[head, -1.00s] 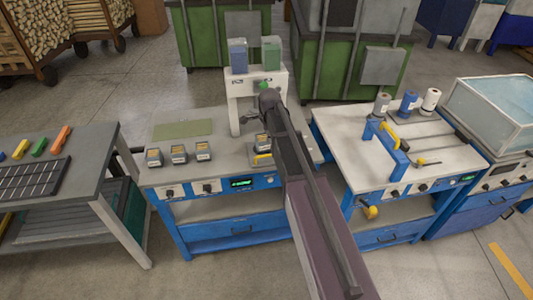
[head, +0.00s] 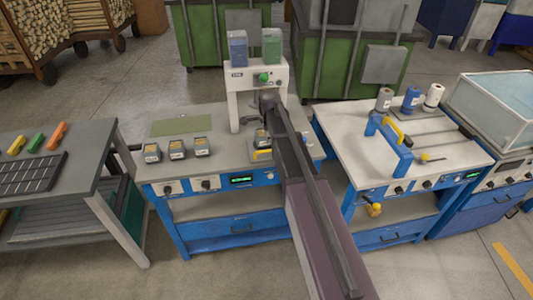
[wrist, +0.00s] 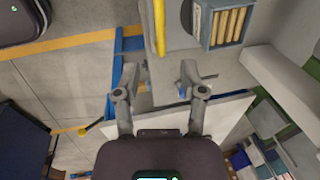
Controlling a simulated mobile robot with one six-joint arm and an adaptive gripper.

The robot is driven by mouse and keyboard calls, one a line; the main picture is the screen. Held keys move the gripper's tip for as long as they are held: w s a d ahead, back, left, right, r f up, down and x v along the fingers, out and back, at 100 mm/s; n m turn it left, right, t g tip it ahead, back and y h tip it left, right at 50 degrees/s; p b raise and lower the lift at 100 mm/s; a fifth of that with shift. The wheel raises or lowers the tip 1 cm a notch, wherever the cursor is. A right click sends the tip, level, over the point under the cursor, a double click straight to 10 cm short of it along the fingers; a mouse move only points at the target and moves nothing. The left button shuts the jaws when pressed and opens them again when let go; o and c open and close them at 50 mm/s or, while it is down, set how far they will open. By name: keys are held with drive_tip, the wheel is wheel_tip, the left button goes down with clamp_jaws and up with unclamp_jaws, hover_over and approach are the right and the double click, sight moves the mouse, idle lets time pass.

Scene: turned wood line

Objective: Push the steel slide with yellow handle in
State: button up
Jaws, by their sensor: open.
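The yellow handle (head: 262,155) of the steel slide shows at the front of the middle bench, below the white press frame, partly hidden by my arm. In the wrist view the yellow handle (wrist: 159,27) runs along the edge of a grey plate, probably the slide (wrist: 178,35), at the top. My gripper (wrist: 158,86) is open and empty, its two fingers apart and short of the handle in the picture. In the head view my gripper (head: 262,108) is mostly hidden behind my own arm, in front of the press. How far out the slide stands I cannot tell.
The white press frame (head: 233,98) stands on the bench (head: 215,158). Several dark blocks (head: 176,149) sit to its left. A blue box of wooden pieces (wrist: 228,22) is beside the handle. Another bench (head: 350,140) with a blue gate stands right; a grey table (head: 85,165) stands left.

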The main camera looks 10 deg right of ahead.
sight(266, 151)
drive_tip(key=shift+w+f+b, duration=0.3)
drive_tip(key=shift+f+b, duration=1.15)
drive_tip(key=shift+f, duration=0.1)
drive_tip(key=shift+w+f+b, duration=0.35)
drive_tip(key=shift+f+b, duration=1.1)
drive_tip(key=shift+f, duration=0.15)
drive_tip(key=shift+w+f+b, duration=0.3)
drive_tip(key=shift+f+b, duration=1.15)
drive_tip(key=shift+f, duration=0.1)
clamp_jaws()
